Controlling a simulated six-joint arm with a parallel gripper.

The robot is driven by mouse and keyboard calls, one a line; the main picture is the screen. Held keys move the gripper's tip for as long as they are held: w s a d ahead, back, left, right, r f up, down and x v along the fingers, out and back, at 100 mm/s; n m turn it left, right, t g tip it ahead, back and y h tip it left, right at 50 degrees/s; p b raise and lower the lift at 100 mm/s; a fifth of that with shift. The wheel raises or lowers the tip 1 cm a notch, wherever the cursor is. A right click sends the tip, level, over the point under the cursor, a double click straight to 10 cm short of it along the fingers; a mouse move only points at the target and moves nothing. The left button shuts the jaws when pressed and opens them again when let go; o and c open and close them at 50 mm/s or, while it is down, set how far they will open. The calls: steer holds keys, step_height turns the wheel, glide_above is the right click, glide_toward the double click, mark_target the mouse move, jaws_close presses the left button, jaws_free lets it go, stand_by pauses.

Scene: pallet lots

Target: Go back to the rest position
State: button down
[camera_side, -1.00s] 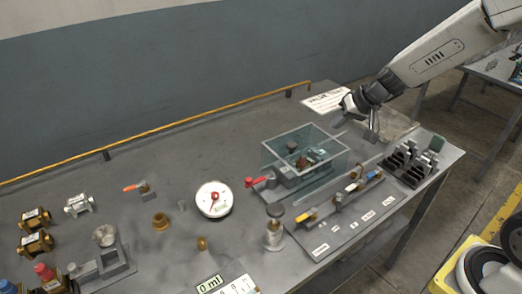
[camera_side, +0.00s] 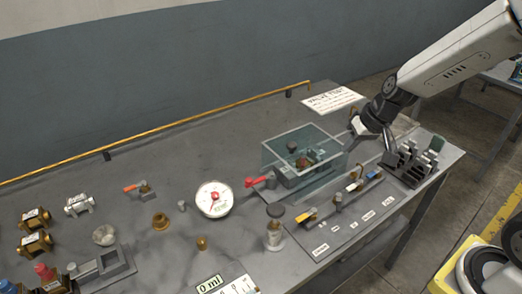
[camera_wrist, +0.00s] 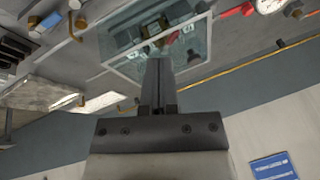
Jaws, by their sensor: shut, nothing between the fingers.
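My gripper (camera_side: 390,158) is shut and empty.
A dark slotted rack (camera_side: 412,168) stands close to my gripper. A plate with coloured valves (camera_side: 322,245) lies in front of the box. A round gauge (camera_side: 213,199), brass fittings and a printed sheet (camera_side: 331,99) lie on the bench (camera_side: 180,140). A yellow pipe (camera_side: 200,111) runs along the back.

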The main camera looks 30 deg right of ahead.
steer(key=s+a+f+n+g+h, duration=0.1)
steer(key=s+a+f+n, duration=0.1)
steer(key=s, duration=0.7)
steer(key=shift+s+a+f+n+g+h, duration=0.3)
steer(key=shift+a+f+n+h, duration=0.1)
steer(key=shift+f, duration=0.3)
